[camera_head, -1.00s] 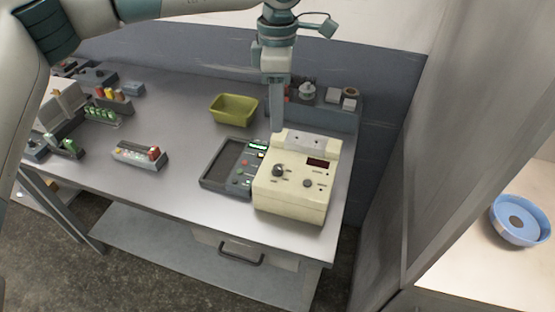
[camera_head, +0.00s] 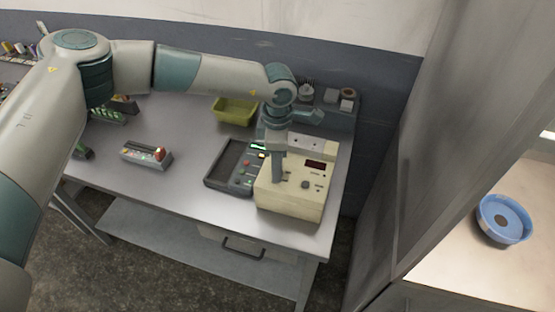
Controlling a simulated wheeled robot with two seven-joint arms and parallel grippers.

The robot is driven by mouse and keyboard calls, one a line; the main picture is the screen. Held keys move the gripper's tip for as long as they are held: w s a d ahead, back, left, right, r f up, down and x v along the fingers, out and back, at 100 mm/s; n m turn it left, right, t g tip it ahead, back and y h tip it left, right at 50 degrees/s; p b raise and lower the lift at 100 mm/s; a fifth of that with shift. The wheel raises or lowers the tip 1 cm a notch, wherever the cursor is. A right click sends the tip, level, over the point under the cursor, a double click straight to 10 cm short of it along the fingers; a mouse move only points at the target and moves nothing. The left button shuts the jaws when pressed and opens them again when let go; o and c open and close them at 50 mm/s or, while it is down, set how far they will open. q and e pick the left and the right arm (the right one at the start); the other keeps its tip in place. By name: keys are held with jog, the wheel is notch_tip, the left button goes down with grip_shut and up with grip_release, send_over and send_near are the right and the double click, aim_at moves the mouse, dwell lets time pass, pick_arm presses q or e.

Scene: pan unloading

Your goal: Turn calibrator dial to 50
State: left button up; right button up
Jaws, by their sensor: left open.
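The cream calibrator box (camera_head: 290,204) stands at the right end of the grey workbench. Its dark red display (camera_head: 316,165) and a small knob (camera_head: 305,184) show on its sloped top. My left gripper (camera_head: 278,180) points down over the left part of that top, where the larger dial sits. The gripper covers the dial, so its setting cannot be read. I cannot tell whether the fingers touch it. The gripper is open. My right gripper is not in view.
A dark grey instrument (camera_head: 222,177) lies directly left of the calibrator. A yellow-green bin (camera_head: 234,110) stands behind it. A small device with a red button (camera_head: 147,154) is farther left. The bench between is clear. A blue round bowl (camera_head: 489,219) sits on another surface at right.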

pick_arm(q)
jog(key=shift+f, duration=0.3)
jog(key=shift+c, duration=0.3)
grip_shut()
